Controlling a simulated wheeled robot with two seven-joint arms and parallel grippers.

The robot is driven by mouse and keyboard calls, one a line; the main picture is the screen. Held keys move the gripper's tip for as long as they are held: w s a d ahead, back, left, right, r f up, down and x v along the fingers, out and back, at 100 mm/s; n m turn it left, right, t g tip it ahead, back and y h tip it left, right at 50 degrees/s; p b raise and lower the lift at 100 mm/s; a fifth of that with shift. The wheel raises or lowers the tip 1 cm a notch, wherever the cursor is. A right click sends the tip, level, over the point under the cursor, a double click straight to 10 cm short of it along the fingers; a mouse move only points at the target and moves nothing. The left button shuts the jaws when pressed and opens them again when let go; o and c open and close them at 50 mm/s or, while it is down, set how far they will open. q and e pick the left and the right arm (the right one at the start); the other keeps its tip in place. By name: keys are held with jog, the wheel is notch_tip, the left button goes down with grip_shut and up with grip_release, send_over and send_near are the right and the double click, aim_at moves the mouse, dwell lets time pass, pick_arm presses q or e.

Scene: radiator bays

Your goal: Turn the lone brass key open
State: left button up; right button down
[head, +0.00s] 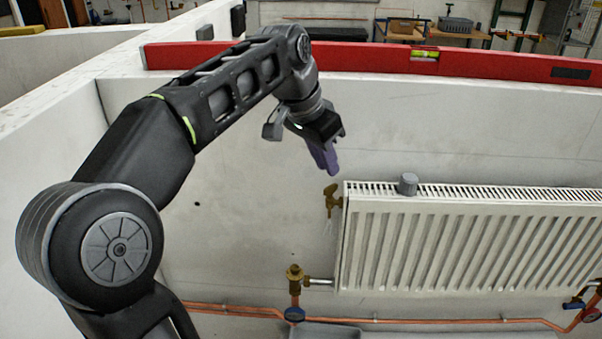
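A brass key (332,198) sits on the upper left end of the white radiator (450,240). A faint whitish streak shows just below it. My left gripper (326,168), with purple fingers pointing down, hangs just above the key and apart from it in the picture. The fingers overlap from this angle, so their opening does not show. Nothing is seen held in them. My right gripper is not in view.
A grey knob (408,184) stands on the radiator's top grille. A brass valve (294,274) joins copper pipes (400,321) below left. A grey tray (335,332) lies at the bottom edge. A red spirit level (480,65) rests along the wall top. The wall left of the key is clear.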

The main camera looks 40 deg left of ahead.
aim_at(331, 186)
pick_arm(q)
jog(key=shift+s+a+r, duration=0.35)
jog(key=shift+a+r, duration=0.05)
jog(key=shift+a, duration=0.05)
jog(key=shift+f, duration=0.1)
jog(key=p+x, duration=0.1)
jog(key=x, duration=0.6)
jog(key=shift+w+f, duration=0.2)
jog(key=shift+f, duration=0.15)
grip_shut()
